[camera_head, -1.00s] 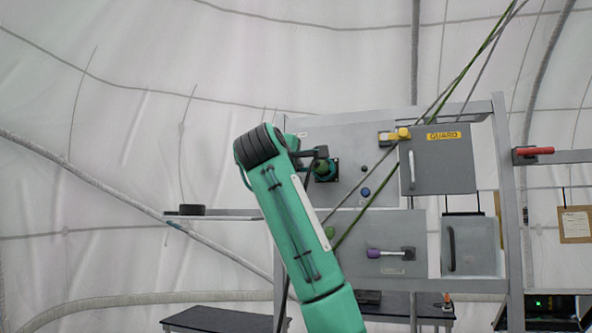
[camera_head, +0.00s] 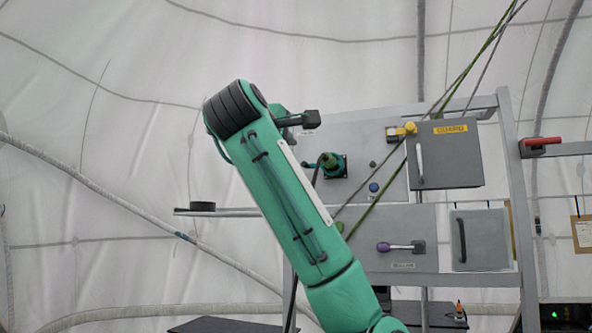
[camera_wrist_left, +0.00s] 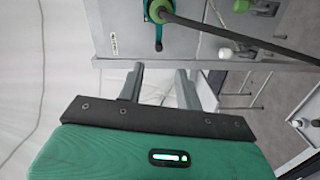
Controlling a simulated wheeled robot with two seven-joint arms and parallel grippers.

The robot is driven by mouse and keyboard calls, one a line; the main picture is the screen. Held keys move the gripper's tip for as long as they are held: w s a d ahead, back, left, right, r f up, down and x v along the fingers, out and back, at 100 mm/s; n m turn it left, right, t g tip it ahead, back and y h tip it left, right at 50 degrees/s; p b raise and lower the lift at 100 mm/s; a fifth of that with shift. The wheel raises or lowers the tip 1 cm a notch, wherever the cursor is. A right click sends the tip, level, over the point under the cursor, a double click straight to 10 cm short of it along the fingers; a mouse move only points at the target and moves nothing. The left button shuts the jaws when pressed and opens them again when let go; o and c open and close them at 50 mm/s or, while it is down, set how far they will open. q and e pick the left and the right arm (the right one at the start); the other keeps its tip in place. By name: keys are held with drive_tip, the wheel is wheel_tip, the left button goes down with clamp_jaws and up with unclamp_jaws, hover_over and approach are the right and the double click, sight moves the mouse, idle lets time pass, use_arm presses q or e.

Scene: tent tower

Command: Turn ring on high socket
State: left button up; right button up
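The high socket (camera_head: 341,168) is a dark square mount on the upper left of the grey panel. A green plug (camera_head: 329,159) sits at it, with a dark cable hanging down. A teal ring (camera_wrist_left: 158,34) with a tab shows around the plug (camera_wrist_left: 161,9) in the left wrist view. My left gripper (camera_head: 311,119) is up and left of the socket, apart from it. Its two grey fingers are spread with nothing between them in the left wrist view (camera_wrist_left: 160,82). My right gripper is not in view.
Below are a purple-ended lever (camera_head: 400,247) and another door (camera_head: 481,240). Green and dark ropes cross the panel diagonally. A shelf with a black roll (camera_head: 202,206) juts left.

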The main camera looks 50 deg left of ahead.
use_arm(q)
drive_tip(key=shift+v, duration=1.2)
drive_tip(key=shift+a, duration=0.1)
